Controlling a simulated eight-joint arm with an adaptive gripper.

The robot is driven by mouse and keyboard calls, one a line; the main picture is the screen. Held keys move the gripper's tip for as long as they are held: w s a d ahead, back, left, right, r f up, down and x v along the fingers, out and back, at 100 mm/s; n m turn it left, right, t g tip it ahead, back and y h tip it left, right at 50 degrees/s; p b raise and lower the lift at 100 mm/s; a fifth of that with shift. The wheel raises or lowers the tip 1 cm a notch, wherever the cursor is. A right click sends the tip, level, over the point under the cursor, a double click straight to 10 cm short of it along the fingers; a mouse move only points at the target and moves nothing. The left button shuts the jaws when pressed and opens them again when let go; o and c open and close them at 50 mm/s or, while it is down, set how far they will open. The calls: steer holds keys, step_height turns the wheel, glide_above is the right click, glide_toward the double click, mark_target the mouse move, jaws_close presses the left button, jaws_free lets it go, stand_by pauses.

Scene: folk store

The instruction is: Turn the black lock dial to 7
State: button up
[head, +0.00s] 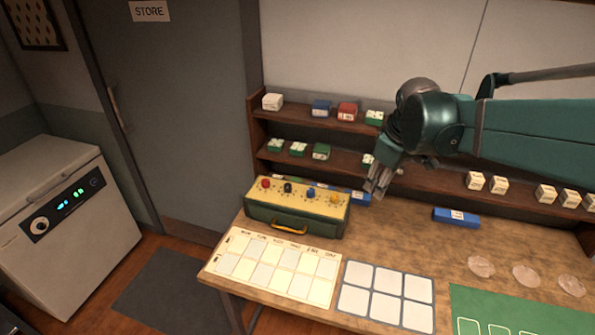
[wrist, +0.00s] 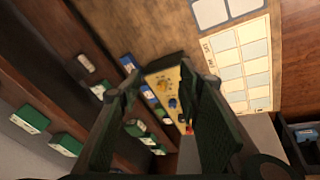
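The lock box (head: 297,207) is a yellow-topped green case with a handle, standing on the wooden table. Its top carries a row of red, black, blue and yellow dials. The black dial (head: 287,187) is second from the left, between the red dial (head: 265,183) and the blue dial (head: 311,192). Its number is too small to read. My gripper (head: 378,180) is above and to the right of the box, apart from it. In the wrist view my gripper (wrist: 158,80) has its two fingers spread and empty, with the box (wrist: 163,95) visible beyond them.
Shelves (head: 318,160) with small boxes stand behind the table. A blue box (head: 455,217) lies on the table to the right. A labelled card grid (head: 270,265) and a second grid (head: 386,295) lie in front of the lock box. The table between the box and the blue box is mostly clear.

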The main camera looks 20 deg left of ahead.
steer(key=w+a+f+n+g+p, duration=0.1)
steer(key=w+a+n+p, duration=0.15)
steer(key=w+a, duration=0.4)
steer(key=w+a+f+n+g+p, duration=0.1)
steer(key=w+a+f+n+p, duration=0.15)
steer(key=a, duration=0.65)
steer(key=n+g+h+p, duration=0.1)
steer(key=n+p, duration=0.4)
steer(key=n, duration=0.1)
glide_toward(287, 185)
steer(key=shift+d+f, duration=0.25)
steer(key=shift+d, duration=0.3)
steer(key=shift+a+f+n, duration=0.4)
steer(key=shift+a+f, duration=0.05)
steer(key=shift+a, duration=0.1)
steer(key=shift+f, duration=0.1)
steer(key=shift+w+f+p, duration=0.15)
steer(key=shift+f+p, duration=0.15)
steer(key=shift+f, duration=3.5)
steer(key=shift+c, duration=0.5)
steer(key=c, duration=0.8)
